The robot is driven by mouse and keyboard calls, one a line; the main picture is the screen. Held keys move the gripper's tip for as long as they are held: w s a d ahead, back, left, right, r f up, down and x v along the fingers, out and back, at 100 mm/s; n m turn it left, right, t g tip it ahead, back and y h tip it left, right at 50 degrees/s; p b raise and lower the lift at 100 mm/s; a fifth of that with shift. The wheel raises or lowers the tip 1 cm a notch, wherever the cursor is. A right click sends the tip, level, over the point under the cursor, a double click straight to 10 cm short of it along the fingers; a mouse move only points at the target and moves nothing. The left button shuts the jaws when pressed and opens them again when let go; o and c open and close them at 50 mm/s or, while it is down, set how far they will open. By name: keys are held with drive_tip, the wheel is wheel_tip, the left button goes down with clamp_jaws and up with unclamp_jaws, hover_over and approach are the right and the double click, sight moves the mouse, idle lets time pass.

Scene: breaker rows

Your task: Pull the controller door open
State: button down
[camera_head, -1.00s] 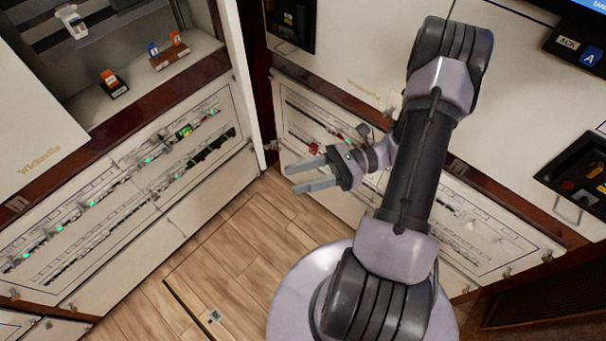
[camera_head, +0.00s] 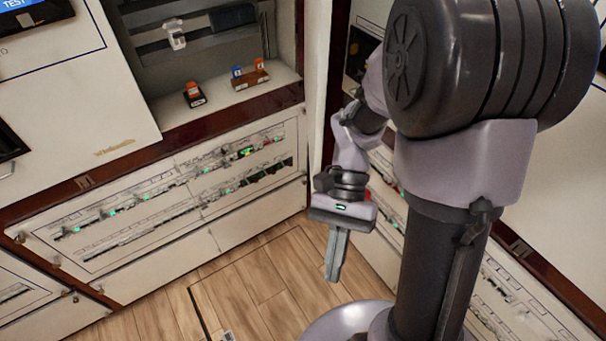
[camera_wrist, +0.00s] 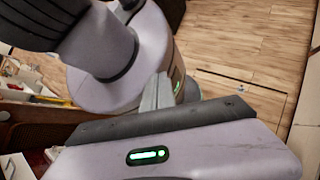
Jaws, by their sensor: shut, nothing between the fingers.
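My gripper (camera_head: 334,272) hangs in front of the cabinets above the wooden floor, fingers pointing down and together, with nothing between them. In the wrist view its fingers (camera_wrist: 158,95) show beyond the gripper body, near a rounded part of my own arm. I cannot tell for sure which panel is the controller door. A white door panel (camera_head: 75,95) with a brand label is at the left, beside an open compartment (camera_head: 222,105). My gripper is apart from both. The cabinet on the right is largely hidden behind my arm.
Below the compartment is a white breaker panel (camera_head: 160,200) with green lights. Small orange and blue blocks (camera_head: 250,75) and a dark block with an orange top (camera_head: 194,95) sit on the compartment floor. The wooden floor (camera_head: 240,290) in front is clear.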

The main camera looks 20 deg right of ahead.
drive_tip(key=w+d+r+n+t+h+p, duration=0.25)
drive_tip(key=w+n+h, duration=0.55)
drive_tip(key=h, duration=0.9)
drive_tip(key=w+a+n+t+h, duration=0.2)
drive_tip(key=w+a+n+t, duration=0.15)
drive_tip(key=a+t, duration=0.4)
drive_tip(key=w+a+n+t+h, duration=0.1)
drive_tip(key=w+a+n+t, duration=0.2)
drive_tip(key=w+a+t, duration=0.4)
drive_tip(key=w+d+b, duration=0.1)
drive_tip(key=d+b, duration=0.1)
drive_tip(key=d, duration=1)
drive_tip(key=shift+w+r, duration=0.3)
drive_tip(key=shift+r, duration=0.15)
drive_tip(key=shift+n, duration=0.25)
